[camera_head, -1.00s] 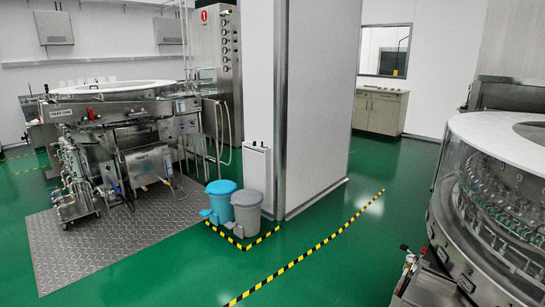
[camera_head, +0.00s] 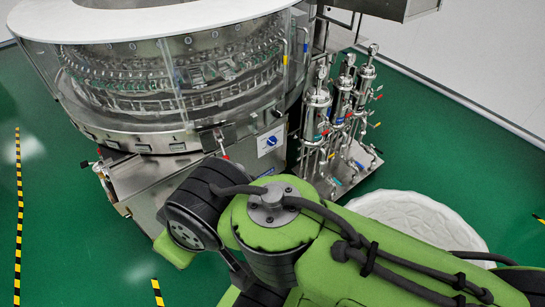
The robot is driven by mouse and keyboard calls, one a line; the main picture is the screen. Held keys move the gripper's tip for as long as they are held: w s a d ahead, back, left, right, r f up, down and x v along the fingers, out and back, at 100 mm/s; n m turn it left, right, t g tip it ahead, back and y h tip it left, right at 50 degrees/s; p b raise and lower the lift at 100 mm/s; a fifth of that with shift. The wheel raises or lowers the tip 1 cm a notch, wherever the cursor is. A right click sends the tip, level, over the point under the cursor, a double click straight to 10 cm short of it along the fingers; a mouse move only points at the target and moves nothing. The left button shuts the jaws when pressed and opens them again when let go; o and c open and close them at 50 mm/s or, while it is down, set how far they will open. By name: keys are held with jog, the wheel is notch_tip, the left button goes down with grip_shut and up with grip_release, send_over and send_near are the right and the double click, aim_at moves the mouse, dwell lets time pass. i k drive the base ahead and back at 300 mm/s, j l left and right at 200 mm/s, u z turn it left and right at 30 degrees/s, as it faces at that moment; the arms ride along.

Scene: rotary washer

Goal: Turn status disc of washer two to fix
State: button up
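A rotary washer (camera_head: 150,135) stands at the upper left, a round steel machine with a white ring top and clear side panels. A small white plate with a blue round disc (camera_head: 271,141) is on its right side, below the drum. The disc's markings are too small to read, and I cannot tell which washer this is. My green arm fills the lower right, in front of and below the disc. My gripper is not in view.
Steel filter columns (camera_head: 345,115) with pipes and valves stand right of the disc. A white round ribbed object (camera_head: 425,218) is on the floor, partly behind my arm. A steel box (camera_head: 140,180) juts out at the washer's lower front. Green floor is free at the left.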

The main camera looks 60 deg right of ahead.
aim_at(271, 141)
jog(key=z, duration=1.8)
